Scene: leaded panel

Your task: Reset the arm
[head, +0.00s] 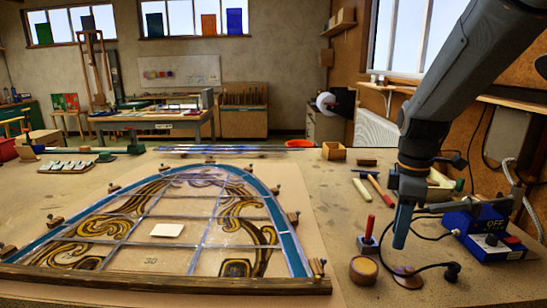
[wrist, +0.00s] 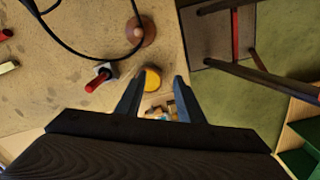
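My gripper (head: 401,240) hangs fingers down over the right side of the bench in the head view. In the wrist view its two dark blue fingers (wrist: 156,84) stand apart with a clear gap, and nothing is held between them. My arm comes down from the upper right of the head view. The leaded panel (head: 189,215), arched with a blue border and brown-yellow scrolls, lies flat on the bench to the left of the gripper, apart from it. A small pale piece (head: 167,230) lies on the panel.
Near the gripper are a yellow-topped round tin (head: 363,270), a red-handled tool (head: 368,230), a brown disc (head: 407,277) with a black cable over it, and a blue box (head: 489,240) marked OFF. A wooden box (head: 334,151) stands farther back. Wooden blocks edge the panel.

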